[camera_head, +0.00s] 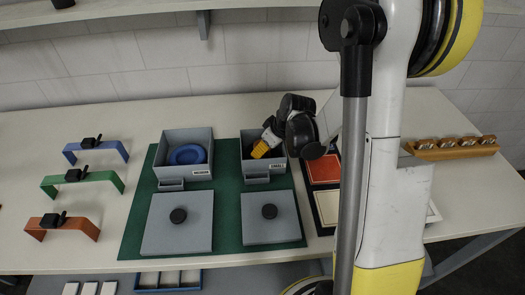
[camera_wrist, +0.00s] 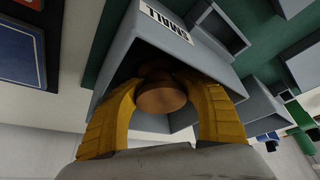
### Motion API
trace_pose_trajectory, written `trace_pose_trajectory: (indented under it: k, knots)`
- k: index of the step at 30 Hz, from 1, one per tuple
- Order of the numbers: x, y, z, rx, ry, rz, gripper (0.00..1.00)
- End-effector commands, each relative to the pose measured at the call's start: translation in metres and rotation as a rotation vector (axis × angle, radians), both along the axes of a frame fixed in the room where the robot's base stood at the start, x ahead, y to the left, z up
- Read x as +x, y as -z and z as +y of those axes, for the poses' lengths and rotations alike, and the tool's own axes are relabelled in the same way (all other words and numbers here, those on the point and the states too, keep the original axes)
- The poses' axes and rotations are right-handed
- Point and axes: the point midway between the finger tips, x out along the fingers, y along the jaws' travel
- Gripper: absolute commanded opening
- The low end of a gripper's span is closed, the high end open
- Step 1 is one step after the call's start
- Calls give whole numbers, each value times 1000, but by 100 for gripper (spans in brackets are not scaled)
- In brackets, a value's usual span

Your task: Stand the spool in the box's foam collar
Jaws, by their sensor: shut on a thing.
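The spool (camera_wrist: 162,98) shows in the wrist view as a brown round end between the yellow fingers of my gripper (camera_wrist: 165,85). My gripper is shut on it. The fingers reach into the grey box labelled SMALL (camera_wrist: 190,48). In the head view my gripper (camera_head: 262,149) is tilted over and into this small box (camera_head: 264,167); the spool is hidden there. I cannot tell whether the spool touches the box floor. No collar shows clearly in the small box. The box labelled MEDIUM (camera_head: 184,172), to its left, holds a blue ring-shaped collar (camera_head: 188,154).
Two grey lids (camera_head: 178,238) (camera_head: 270,228) with black knobs lie on the green mat (camera_head: 228,204) in front of the boxes. Blue, green and orange brackets (camera_head: 70,222) stand at left. Framed panels (camera_head: 325,170) and a wooden rack (camera_head: 452,152) are at right.

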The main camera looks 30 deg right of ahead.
Motion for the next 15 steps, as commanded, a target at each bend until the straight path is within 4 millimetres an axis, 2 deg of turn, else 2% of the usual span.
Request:
trace_pose_trajectory:
  k: [2, 3, 6, 15]
  knots:
    - [0, 0, 0, 0, 0, 0, 4]
    - [0, 0, 0, 0, 0, 0, 42]
    - [0, 0, 0, 0, 0, 0, 67]
    - [0, 0, 0, -1, 0, 1, 70]
